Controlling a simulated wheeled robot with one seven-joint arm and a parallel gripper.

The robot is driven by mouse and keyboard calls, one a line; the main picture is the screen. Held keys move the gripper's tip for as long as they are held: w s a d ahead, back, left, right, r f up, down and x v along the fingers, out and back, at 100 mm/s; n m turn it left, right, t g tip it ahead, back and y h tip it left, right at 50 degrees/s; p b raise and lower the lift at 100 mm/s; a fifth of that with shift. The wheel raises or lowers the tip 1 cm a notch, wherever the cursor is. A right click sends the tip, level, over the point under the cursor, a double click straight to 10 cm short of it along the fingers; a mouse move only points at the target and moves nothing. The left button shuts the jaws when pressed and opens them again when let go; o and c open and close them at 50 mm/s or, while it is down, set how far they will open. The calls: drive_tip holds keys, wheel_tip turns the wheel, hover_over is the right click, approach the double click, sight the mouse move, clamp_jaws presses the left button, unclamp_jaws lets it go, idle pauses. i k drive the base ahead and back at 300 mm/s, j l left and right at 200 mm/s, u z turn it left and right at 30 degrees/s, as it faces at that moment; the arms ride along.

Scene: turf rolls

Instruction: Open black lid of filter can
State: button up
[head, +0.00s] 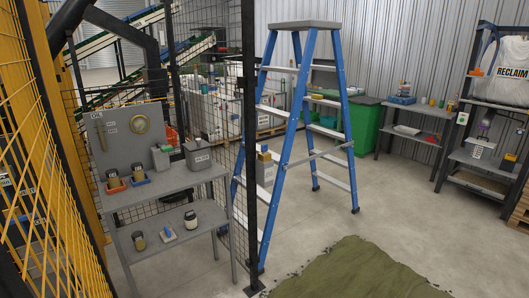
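A grey box-shaped can (198,154) with a small label stands at the right end of the top of a grey bench (170,182), on the left of the head view. Something dark shows at its top, but I cannot tell whether it is a lid or whether it is shut. Neither label is readable, so I cannot tell for sure which is the filter can. My gripper is not in view.
Jars sit in red (115,185) and blue (140,179) trays on the bench. A black post (250,150) with mesh stands right of the bench. A blue stepladder (285,145) and a green cloth (350,270) occupy the floor. Yellow mesh (40,160) borders the left.

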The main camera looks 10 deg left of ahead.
sight(199, 143)
drive_tip(key=i+j+u, duration=0.3)
drive_tip(key=i+u, duration=0.15)
drive_tip(key=i, duration=0.25)
drive_tip(key=i+u, duration=0.5)
drive_tip(key=i, duration=0.25)
drive_tip(key=i+l+u, duration=0.2)
drive_tip(key=i+u, duration=0.25)
drive_tip(key=i, duration=0.25)
